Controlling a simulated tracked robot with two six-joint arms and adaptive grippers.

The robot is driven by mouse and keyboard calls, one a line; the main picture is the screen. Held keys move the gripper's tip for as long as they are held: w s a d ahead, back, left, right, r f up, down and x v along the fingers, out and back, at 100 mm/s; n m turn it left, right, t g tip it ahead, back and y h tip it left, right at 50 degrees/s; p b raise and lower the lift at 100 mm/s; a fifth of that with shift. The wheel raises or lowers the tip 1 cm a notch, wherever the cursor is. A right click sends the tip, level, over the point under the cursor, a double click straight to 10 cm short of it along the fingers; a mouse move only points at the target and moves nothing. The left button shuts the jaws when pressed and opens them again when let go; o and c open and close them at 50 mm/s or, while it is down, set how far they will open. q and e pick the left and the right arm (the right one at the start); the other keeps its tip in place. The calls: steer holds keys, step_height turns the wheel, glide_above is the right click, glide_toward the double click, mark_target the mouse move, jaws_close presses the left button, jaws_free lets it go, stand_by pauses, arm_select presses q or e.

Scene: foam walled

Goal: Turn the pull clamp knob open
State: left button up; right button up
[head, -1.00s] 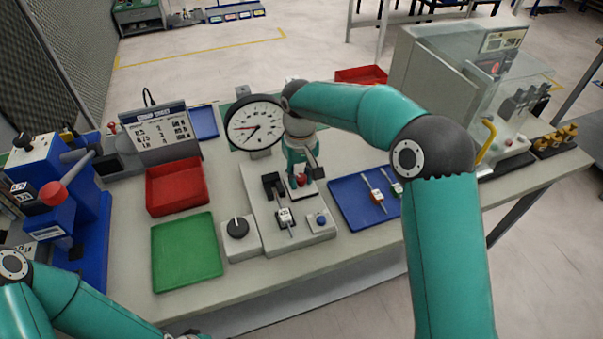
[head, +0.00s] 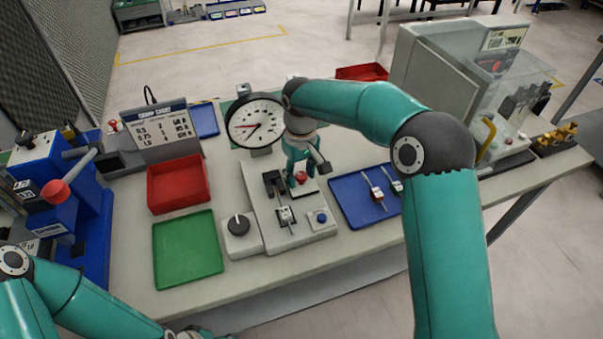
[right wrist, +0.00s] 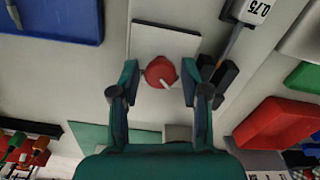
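The red pull clamp knob (right wrist: 160,72) has a white pointer mark and sits on a pale plate (right wrist: 150,40) in the right wrist view. In the head view the red knob (head: 301,177) shows just below my right gripper (head: 304,168), on the grey fixture. In the right wrist view my right gripper (right wrist: 160,82) is open, with one finger on each side of the knob and a visible gap to both. How deep the fingertips reach is hard to tell. My left arm is at the bottom left of the head view; its gripper is mostly cut off by the lower edge.
A black knob (head: 238,224) and a blue button (head: 321,218) sit on the fixture. A dial gauge (head: 256,122) stands behind. A green tray (head: 187,250), red bin (head: 178,185) and blue tray (head: 352,205) flank it. A dark bracket (right wrist: 222,78) is close to one finger.

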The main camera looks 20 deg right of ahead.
mark_target(301, 174)
stand_by(0.3)
step_height(301, 174, up, 12)
steer(key=shift+f, duration=0.1)
stand_by(0.5)
stand_by(0.3)
